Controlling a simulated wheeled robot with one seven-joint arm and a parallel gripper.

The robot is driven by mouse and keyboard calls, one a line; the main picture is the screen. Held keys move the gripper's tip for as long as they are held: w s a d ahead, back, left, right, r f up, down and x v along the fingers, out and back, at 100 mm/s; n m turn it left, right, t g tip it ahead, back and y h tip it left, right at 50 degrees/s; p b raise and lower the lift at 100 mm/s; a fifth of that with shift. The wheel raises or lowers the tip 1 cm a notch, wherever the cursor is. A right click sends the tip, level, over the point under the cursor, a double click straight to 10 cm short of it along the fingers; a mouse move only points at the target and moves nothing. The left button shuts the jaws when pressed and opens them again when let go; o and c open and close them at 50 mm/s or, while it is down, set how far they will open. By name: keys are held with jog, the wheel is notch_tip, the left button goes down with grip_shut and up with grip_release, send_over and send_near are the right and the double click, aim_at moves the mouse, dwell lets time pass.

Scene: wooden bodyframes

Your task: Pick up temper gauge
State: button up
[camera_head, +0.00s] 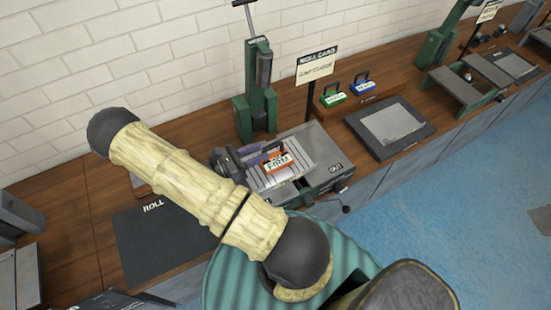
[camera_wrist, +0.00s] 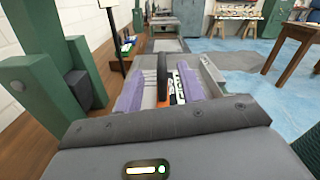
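An orange block gauge (camera_head: 279,162) with a white label reading FIRM and a dark handle sits on the slatted metal bed of a machine (camera_head: 303,151) in the head view. My gripper (camera_head: 262,154) reaches it from the left, low over the bed. In the wrist view the orange gauge (camera_wrist: 164,72) stands between my two purple-padded fingers (camera_wrist: 168,82). The fingers are apart, with a gap showing on the left side of the gauge. The gauge's lower part is partly hidden, and I cannot tell whether a finger touches it on the right.
A green gauge (camera_head: 333,97) and a blue gauge (camera_head: 361,86) stand on a holder behind, near a ROLL CARD sign (camera_head: 316,66). A green press (camera_head: 257,90) rises close behind my gripper. A dark flat pad (camera_head: 390,126) lies to the right.

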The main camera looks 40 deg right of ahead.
aim_at(264, 150)
jog(key=p+x, duration=0.2)
jog(key=x, duration=0.2)
jog(key=shift+s+a, duration=0.1)
jog(key=shift+d+f, duration=0.1)
jog(key=shift+d, duration=0.25)
grip_shut()
